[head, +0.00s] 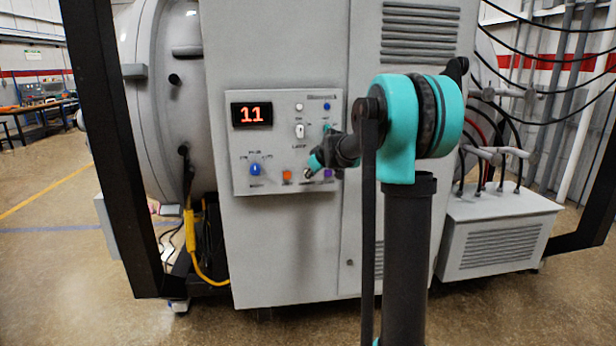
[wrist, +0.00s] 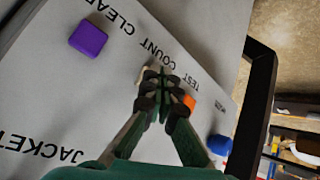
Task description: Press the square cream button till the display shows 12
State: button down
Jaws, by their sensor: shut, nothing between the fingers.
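The display (head: 252,114) on the grey control panel (head: 270,150) reads 11 in red digits. The square cream button (wrist: 146,75) shows in the wrist view beside the word COUNT, mostly hidden by my fingertips. My gripper (wrist: 161,82) is shut and empty, with its tips over the button. I cannot tell whether they touch it. In the head view my gripper (head: 309,174) is at the panel's lower edge, between the orange and purple buttons, and covers the cream button's place.
The orange button (head: 287,175) and the purple button (head: 328,173) sit close on either side. A blue knob (head: 255,169) is further left. A white switch (head: 300,131) is above, and a blue button (head: 327,106) is at upper right.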

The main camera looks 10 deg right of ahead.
jog(key=shift+s, duration=0.9)
jog(key=s, duration=0.5)
dwell(0.7)
jog(key=s+d+f+m+g+h, duration=0.1)
jog(key=s+f+m, duration=0.1)
jog(key=s+f, duration=0.5)
jog(key=s+d+f+m+g+h, duration=0.1)
jog(key=s+f, duration=0.7)
jog(key=s, duration=1.1)
jog(key=s+d+f+m+g+h, duration=0.1)
jog(key=s+f+m, duration=0.3)
jog(key=s, duration=0.9)
notch_tip(320, 180, down, 3)
jog(key=shift+s+d+f+m+g, duration=0.2)
jog(key=shift+s+d+m+g, duration=0.15)
jog(key=shift+g, duration=0.55)
